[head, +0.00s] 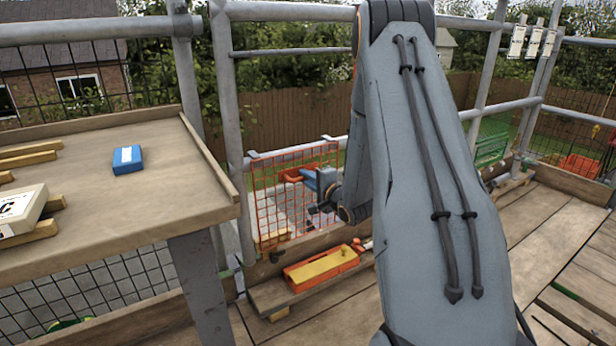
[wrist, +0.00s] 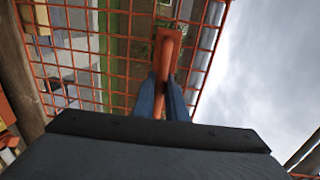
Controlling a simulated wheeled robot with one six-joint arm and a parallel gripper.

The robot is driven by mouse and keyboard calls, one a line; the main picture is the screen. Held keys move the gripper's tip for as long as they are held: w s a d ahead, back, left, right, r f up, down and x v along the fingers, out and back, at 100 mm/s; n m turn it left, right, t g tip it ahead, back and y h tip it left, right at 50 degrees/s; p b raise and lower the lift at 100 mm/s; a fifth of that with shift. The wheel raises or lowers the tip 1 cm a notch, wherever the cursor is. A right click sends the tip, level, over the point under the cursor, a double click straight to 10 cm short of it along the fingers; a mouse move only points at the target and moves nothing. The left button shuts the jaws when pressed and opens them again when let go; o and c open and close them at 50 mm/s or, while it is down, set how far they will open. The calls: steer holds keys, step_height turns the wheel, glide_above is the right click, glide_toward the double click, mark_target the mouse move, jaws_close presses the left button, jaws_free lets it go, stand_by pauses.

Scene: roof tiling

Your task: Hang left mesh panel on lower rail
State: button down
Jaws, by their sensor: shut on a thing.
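The orange mesh panel (head: 272,208) stands upright at the guardrail, left of my arm in the head view. Its top edge is at the lower rail (head: 290,153), where small grey hooks show; I cannot tell whether they bear on it. My gripper (head: 309,175) is at the panel's near face, with blue fingers shut on its orange handle (wrist: 168,50). The wrist view shows the blue fingers on either side of that handle, with the panel's grid (wrist: 88,45) behind. My arm hides the area right of the panel.
An orange tray with a yellow block (head: 322,268) lies on a plank below the panel. A wooden table (head: 90,205) at left holds a blue box (head: 127,159) and timber strips. A guardrail post (head: 228,110) stands left of the panel. Deck boards (head: 555,225) at right are mostly clear.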

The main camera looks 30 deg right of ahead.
steer(key=c, duration=1.7)
jaws_free()
